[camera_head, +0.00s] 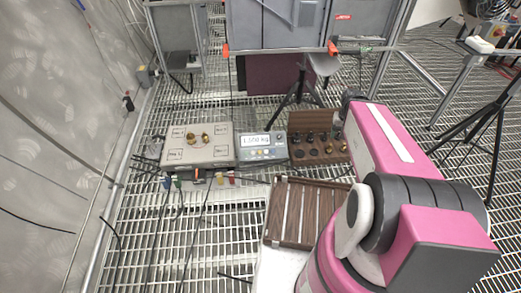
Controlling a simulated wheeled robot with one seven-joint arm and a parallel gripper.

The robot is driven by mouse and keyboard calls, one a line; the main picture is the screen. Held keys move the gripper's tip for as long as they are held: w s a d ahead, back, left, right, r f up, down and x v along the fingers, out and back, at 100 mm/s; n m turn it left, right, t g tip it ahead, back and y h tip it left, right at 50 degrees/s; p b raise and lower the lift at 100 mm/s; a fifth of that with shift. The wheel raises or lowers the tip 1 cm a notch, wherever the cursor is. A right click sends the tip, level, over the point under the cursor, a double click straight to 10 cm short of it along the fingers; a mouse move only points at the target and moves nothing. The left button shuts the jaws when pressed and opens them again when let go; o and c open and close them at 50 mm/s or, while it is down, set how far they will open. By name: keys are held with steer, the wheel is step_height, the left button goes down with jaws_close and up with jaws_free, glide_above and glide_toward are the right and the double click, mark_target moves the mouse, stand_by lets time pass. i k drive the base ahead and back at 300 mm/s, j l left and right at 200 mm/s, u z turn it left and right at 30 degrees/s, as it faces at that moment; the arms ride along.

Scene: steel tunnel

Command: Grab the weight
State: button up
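Several small weights sit in a brown wooden block (300,158) right of the middle. Some look dark, and at least one weight (328,148) looks brass. Small brass weights (205,139) also stand on the grey platform of a scale (176,156) at the left. The scale's display (263,141) appears to read 1.500 kg. My pink arm reaches in from the lower right toward the block. A small dark part at its far end (347,98), by the block's right edge, may be my gripper. The fingers cannot be made out, nor whether they hold anything.
A slatted wooden crate (291,206) lies in front of the block, partly behind my arm. Small coloured connectors and cables (200,179) lie before the scale. A tripod (300,88) stands behind the block. Metal grating is open at the lower left.

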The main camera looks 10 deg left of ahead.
mark_target(204, 137)
steer(key=k+l, duration=0.3)
steer(key=u, duration=1.45)
steer(key=i+z, duration=0.75)
steer(key=i+j+z, duration=0.15)
steer(key=i+z, duration=0.25)
